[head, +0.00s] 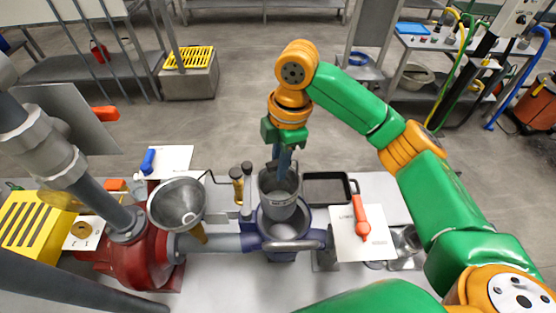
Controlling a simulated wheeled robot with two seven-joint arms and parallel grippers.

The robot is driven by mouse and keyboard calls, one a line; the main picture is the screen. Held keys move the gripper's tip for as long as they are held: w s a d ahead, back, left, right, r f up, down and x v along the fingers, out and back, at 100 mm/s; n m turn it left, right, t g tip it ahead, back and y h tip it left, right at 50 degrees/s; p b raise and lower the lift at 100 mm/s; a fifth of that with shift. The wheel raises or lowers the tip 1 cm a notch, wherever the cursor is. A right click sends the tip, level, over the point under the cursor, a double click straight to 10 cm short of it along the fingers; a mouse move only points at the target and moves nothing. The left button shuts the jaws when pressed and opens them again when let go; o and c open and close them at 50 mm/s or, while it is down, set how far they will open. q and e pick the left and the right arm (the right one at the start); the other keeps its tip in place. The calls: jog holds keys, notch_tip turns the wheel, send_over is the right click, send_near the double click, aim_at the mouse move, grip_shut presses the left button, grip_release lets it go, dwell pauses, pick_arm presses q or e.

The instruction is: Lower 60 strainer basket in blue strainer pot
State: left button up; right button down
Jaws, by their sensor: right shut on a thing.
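The strainer basket (281,207) is a grey metal cup with small dark lettering on its side, too small to read surely. My right gripper (282,166) is shut on it, reaching down from above at its upper rim. The blue strainer pot (263,227) stands on the pipe line, open at the top, with its grey inside showing below the basket. The basket overlaps the pot's far side in the picture; I cannot tell whether its bottom is above or inside the pot mouth. My left gripper is not in view.
A grey funnel (178,205) and red pump (135,256) stand left of the pot. Upright handled tools (242,186) stand close left. A black tray (326,188) and a white board with an orange-handled tool (361,216) lie right. Bare tabletop shows in front.

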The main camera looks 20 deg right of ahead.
jog(key=shift+s+d+f, duration=0.15)
jog(key=shift+d+f, duration=0.1)
jog(key=d+f, duration=0.1)
jog(key=f, duration=0.1)
jog(key=shift+s+d+f, duration=0.35)
jog(key=f, duration=0.6)
jog(key=shift+w+a+f, duration=0.1)
jog(key=shift+a+f, duration=0.15)
jog(key=shift+a, duration=0.05)
pick_arm(q)
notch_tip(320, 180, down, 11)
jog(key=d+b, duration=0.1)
jog(key=b, duration=1)
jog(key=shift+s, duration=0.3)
pick_arm(e)
notch_tip(320, 180, down, 16)
jog(key=shift+r, duration=0.25)
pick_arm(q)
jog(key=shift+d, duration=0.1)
pick_arm(e)
jog(key=shift+w+a, duration=0.1)
jog(key=c, duration=0.7)
grip_release()
